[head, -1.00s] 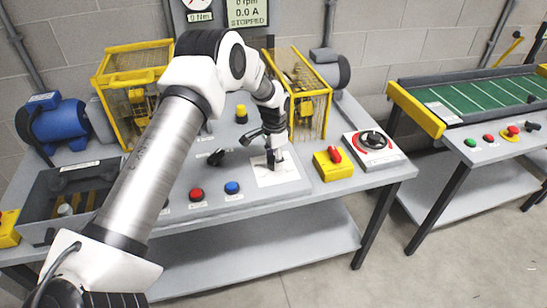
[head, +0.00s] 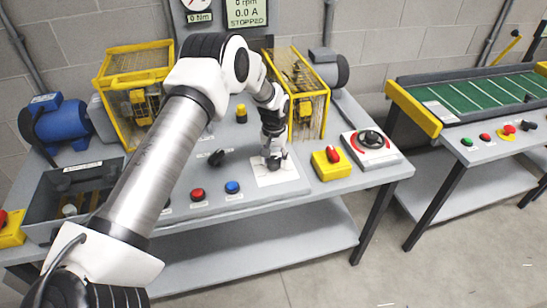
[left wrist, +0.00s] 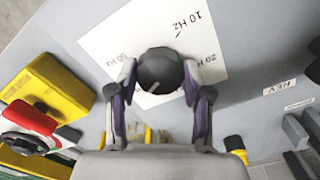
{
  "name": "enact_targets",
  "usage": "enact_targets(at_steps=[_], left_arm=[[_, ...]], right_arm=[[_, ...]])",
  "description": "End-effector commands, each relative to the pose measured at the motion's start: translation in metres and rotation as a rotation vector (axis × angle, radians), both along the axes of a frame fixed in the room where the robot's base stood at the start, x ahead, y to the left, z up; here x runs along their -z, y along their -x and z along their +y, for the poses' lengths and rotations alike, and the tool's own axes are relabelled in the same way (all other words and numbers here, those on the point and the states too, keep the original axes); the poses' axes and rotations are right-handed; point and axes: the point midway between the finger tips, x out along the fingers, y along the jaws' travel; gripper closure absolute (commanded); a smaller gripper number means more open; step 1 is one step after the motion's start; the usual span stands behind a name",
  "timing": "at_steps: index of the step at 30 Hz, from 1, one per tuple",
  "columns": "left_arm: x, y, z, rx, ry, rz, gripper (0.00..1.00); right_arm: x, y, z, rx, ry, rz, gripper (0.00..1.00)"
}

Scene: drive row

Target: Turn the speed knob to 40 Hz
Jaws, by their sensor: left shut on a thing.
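The speed knob (left wrist: 160,70) is a dark round knob on a white scale plate (left wrist: 215,45) in the left wrist view. A pale pointer line on it points down and left in that picture. The plate reads 10 Hz at the top and 20 Hz at the right; a label at the left is partly covered and blurred. My right gripper is in neither view.
A yellow box with a red switch (head: 331,164) stands just right of the plate, and a red-and-black rotary switch (head: 370,140) beyond it. A blue button (head: 232,187) and a red button (head: 197,194) are to the left. The display (head: 246,13) reads STOPPED.

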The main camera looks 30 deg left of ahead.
Motion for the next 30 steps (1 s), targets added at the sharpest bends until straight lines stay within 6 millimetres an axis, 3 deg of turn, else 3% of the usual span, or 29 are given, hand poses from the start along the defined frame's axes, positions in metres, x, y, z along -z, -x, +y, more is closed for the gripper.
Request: enact_targets(at_steps=[20,21,23,30], left_arm=[[0.0030,0.0016,-0.0005,-0.080,0.001,0.005,0.86],[0.0030,0.0016,-0.0005,-0.080,0.001,0.005,0.47],[0.0029,0.0015,-0.0005,-0.080,0.000,0.004,0.26],[0.0012,0.0006,-0.0002,-0.079,0.001,0.002,0.26]], right_arm=[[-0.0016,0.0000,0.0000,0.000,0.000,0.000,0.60],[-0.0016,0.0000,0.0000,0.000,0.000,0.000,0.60],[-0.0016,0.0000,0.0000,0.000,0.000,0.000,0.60],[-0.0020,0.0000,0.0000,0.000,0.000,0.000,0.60]])
